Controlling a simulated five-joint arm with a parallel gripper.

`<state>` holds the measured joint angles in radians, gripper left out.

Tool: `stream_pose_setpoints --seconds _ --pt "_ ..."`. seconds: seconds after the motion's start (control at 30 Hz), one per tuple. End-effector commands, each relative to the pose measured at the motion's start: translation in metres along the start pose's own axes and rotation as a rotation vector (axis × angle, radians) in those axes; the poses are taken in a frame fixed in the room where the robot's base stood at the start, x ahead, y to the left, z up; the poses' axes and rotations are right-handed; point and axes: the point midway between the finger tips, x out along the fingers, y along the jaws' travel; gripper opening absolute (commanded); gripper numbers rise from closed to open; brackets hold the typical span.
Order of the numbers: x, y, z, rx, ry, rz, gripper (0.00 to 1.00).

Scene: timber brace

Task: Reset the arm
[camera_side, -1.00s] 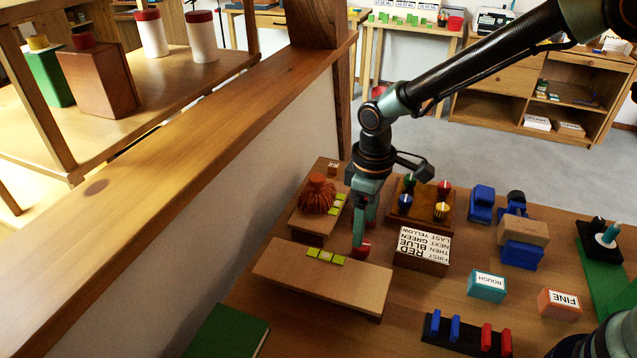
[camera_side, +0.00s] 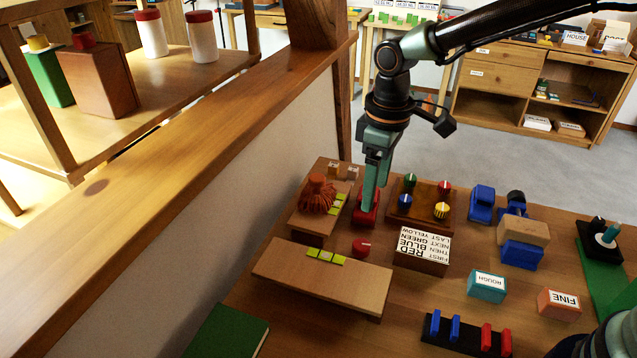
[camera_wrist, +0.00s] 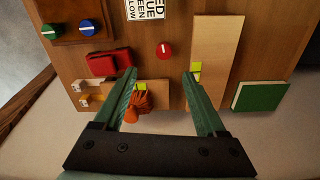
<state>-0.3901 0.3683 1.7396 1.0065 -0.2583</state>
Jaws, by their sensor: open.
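My gripper (camera_side: 375,200) hangs above the table with its fingers pointing down, in front of a red block (camera_side: 366,207) in the side view. In the wrist view my gripper (camera_wrist: 159,74) shows two green fingers spread wide with nothing held between them. A round red knob (camera_side: 362,247) lies on the table below and apart from the fingers; it also shows in the wrist view (camera_wrist: 163,49). An orange-red ribbed object (camera_side: 318,195) sits on a small wooden board to the left. In the wrist view this object (camera_wrist: 142,102) is beside the left finger.
A long wooden board (camera_side: 340,282) with yellow-green tiles lies in front. A labelled wooden block (camera_side: 422,250), a board with coloured knobs (camera_side: 425,212) and blue toy pieces (camera_side: 482,203) stand to the right. A timber rail (camera_side: 180,170) runs along the left. A green book (camera_side: 228,333) lies at the front.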

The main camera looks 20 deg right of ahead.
Motion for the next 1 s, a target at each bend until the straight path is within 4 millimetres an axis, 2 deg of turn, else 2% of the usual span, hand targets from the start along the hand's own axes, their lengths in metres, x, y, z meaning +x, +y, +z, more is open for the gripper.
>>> stream_pose_setpoints --seconds 0.2,0.5,0.8,1.0 --pt "-0.05 0.029 0.04 0.153 0.109 0.034 0.73" --pt "-0.094 0.053 0.11 0.376 0.262 0.087 0.73" --pt "-0.108 0.061 0.171 0.571 0.401 0.142 0.73" --pt "-0.107 0.062 0.187 0.629 0.443 0.16 0.73"
